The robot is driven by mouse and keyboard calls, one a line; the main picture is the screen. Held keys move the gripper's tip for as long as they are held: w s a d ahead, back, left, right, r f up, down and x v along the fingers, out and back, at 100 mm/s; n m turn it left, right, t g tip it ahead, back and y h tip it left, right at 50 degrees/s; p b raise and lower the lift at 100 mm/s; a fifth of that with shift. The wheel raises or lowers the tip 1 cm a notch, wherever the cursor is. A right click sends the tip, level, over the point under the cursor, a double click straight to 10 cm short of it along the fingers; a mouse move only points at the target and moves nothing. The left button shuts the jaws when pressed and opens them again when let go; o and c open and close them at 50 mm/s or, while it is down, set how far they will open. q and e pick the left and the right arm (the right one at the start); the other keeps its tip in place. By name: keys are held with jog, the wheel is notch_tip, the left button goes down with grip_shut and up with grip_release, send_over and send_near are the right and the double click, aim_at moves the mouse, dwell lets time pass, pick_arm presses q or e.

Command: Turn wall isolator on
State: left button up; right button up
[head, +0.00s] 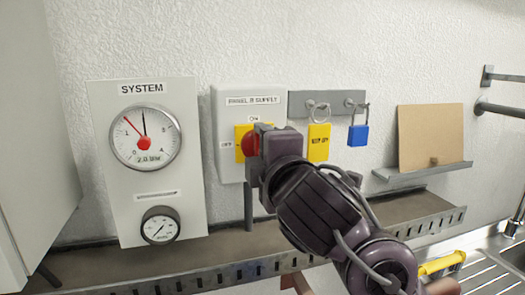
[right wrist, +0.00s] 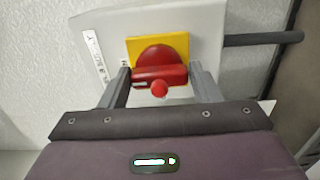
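The wall isolator is a pale box (head: 229,118) labelled "PANEL B SUPPLY", with a yellow plate (head: 240,131) and a red rotary handle (head: 250,144). ON is marked above the plate and OFF to its left. My right gripper (head: 262,150) is at the handle and covers part of the plate. In the right wrist view, the red handle (right wrist: 158,74) sits between the two spread fingers (right wrist: 160,86), its ends very close to them; firm contact is not clear. I cannot tell for sure which mark the handle points to. My left gripper is out of view.
Left of the isolator is a SYSTEM panel (head: 188,185) with two gauges. A slotted metal ledge (head: 225,277) runs below; a sink is at lower right.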

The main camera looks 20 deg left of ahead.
jog(key=o, duration=0.4)
jog(key=shift+c, duration=0.2)
jog(key=b+v, duration=0.1)
jog(key=v, duration=0.7)
jog(key=shift+w, duration=0.15)
